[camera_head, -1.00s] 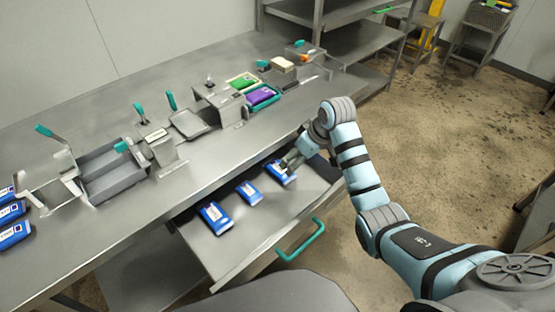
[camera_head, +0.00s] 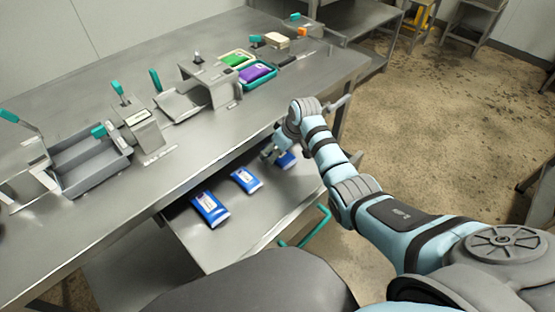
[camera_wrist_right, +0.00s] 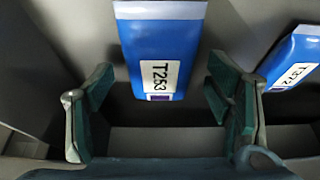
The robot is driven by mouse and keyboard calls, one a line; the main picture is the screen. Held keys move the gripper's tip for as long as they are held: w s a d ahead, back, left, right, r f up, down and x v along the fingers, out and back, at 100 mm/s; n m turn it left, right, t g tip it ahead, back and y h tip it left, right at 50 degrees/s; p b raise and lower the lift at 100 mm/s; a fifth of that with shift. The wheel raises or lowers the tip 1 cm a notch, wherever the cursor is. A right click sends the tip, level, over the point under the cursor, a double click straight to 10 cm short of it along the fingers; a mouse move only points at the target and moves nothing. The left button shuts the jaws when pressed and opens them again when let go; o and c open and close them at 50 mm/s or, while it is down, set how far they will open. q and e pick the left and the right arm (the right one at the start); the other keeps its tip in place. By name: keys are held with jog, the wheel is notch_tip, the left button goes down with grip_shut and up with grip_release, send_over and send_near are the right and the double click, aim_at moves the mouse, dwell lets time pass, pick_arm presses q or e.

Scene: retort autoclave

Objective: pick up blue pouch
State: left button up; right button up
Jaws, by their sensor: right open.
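Three blue pouches lie in the open drawer under the worktop: a near one (camera_head: 210,209), a middle one (camera_head: 246,180) and a far one (camera_head: 286,160), which my right arm partly covers. My right gripper (camera_head: 268,154) is low over the drawer beside the far pouch. In the right wrist view the gripper (camera_wrist_right: 163,82) is open, its fingers on either side of a blue pouch labelled T253 (camera_wrist_right: 160,45). No grip on it shows. Another blue pouch labelled T372 (camera_wrist_right: 297,58) lies to the right. My left gripper is out of view.
The drawer (camera_head: 250,228) has a teal handle (camera_head: 305,228) at its front. The steel worktop (camera_head: 200,140) overhangs it and carries a grey bin (camera_head: 90,165), metal fixtures, and trays with a green pouch (camera_head: 235,60) and a purple pouch (camera_head: 256,72).

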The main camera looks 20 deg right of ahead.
jog(key=c, duration=1.3)
jog(key=shift+r+p, duration=0.5)
jog(key=shift+r, duration=0.05)
jog(key=s+d+p, duration=0.1)
jog(key=s, duration=0.1)
jog(key=s+d+r+p, duration=0.1)
jog(key=s, duration=0.2)
jog(key=s+p, duration=0.2)
jog(key=shift+s+d+r, duration=0.15)
jog(key=shift+s+d, duration=0.15)
jog(key=shift+d, duration=0.1)
notch_tip(320, 180, up, 13)
jog(key=p, duration=0.3)
jog(key=shift+p, duration=0.4)
